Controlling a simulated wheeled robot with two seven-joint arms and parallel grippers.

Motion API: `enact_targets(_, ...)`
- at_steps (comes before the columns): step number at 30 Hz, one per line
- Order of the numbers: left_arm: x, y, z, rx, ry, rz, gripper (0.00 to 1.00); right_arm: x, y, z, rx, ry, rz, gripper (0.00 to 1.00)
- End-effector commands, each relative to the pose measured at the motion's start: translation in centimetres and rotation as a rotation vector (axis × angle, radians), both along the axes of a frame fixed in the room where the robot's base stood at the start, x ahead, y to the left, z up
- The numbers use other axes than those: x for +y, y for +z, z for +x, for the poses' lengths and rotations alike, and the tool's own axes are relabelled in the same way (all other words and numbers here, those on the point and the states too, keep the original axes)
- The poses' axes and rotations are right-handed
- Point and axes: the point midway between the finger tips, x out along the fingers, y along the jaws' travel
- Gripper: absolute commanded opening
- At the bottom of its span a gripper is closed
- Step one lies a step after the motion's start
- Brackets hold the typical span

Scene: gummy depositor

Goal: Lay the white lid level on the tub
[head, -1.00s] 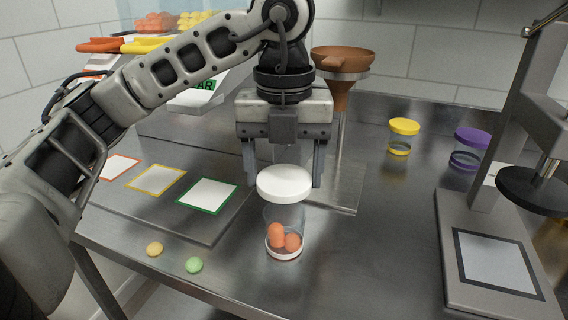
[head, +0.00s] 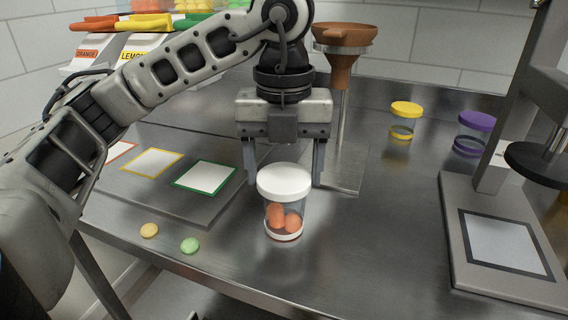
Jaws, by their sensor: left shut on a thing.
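The white lid (head: 284,181) is at the mouth of the clear tub (head: 304,212). It looks level and lined up with the tub, and I see no gap between them, though full seating cannot be told. The tub stands upright on the steel table, with orange gummies inside and a white band at its base. My left gripper (head: 284,178) comes down from above with a finger on each side of the lid, shut on it. The lid hides part of the tub's rim. My right gripper is not in view.
A brown funnel on a stand (head: 342,50) is close behind the gripper. A press or scale with a grey plate (head: 500,247) stands right. Yellow-lidded (head: 404,120) and purple-lidded (head: 474,133) tubs are at back right. Yellow (head: 149,231) and green (head: 190,246) gummies lie front left.

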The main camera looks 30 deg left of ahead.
Motion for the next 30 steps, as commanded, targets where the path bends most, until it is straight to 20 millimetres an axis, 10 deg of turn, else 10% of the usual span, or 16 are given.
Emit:
enact_targets(14,0.0,-1.2,0.0,0.0,0.0,0.0,0.47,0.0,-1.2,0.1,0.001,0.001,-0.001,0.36)
enact_targets(15,0.0,-1.2,0.0,0.0,0.0,0.0,0.81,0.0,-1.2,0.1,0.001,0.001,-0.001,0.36)
enact_targets(17,0.0,-1.2,0.0,0.0,0.0,0.0,0.95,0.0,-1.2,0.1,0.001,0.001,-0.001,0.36)
enact_targets(30,0.0,-1.2,0.0,0.0,0.0,0.0,0.95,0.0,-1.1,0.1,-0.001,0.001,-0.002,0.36)
